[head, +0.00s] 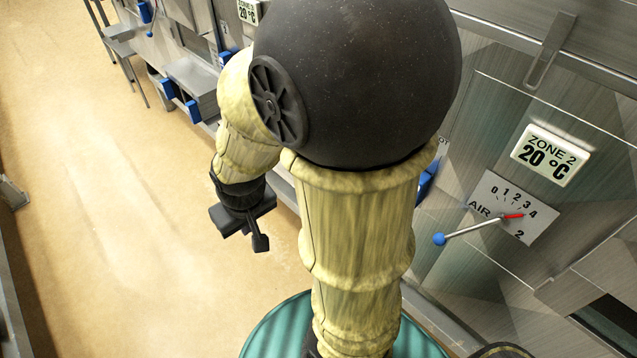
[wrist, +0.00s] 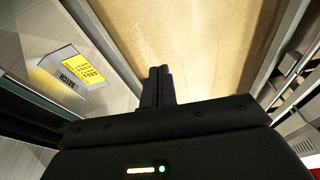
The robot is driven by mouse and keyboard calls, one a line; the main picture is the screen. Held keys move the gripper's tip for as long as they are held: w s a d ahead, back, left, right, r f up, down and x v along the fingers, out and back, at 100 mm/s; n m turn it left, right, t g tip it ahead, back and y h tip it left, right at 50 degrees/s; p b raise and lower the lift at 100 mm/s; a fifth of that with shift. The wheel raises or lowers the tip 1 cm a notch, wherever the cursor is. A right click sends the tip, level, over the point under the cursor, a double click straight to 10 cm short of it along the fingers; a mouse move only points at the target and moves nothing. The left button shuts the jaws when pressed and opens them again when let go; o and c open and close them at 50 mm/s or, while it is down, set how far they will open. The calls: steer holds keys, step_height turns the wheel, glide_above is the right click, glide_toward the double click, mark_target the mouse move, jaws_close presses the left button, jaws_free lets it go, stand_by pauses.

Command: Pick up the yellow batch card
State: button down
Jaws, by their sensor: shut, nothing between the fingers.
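A yellow batch card (wrist: 84,67) with dark print shows at the left of the wrist view. It is on a pale grey panel, above a dark line of lettering. I cannot tell how it is held there. My gripper (wrist: 160,72) is shut and empty, its two dark fingers together, to the right of the card and apart from it. In the head view my gripper (head: 258,241) hangs over the tan floor, left of my arm. I do not make out the card in the head view.
At the right of the head view stands a metal dryer front with a "ZONE 2 20 °C" display (head: 549,155) and an air dial plate (head: 511,207). A blue-knobbed lever (head: 440,239) sticks out there. Metal units with blue handles line the back. The floor (head: 110,220) at left is clear.

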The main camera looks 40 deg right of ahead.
steer(key=w+d+f+m+t+h+b, duration=0.1)
steer(key=w+d+f+m+t+h, duration=0.15)
steer(key=w+f+m, duration=0.85)
steer(key=d+f+m+g+h, duration=0.2)
steer(key=d+f+m+h, duration=0.1)
steer(key=d, duration=0.4)
steer(key=w+d+f+m+g+h+b, duration=0.1)
steer(key=d+f+m+g+h, duration=0.1)
steer(key=d+f+h, duration=0.3)
steer(key=d+f+m, duration=0.1)
steer(key=d+f, duration=0.1)
steer(key=d, duration=0.1)
steer(key=shift+h, duration=0.35)
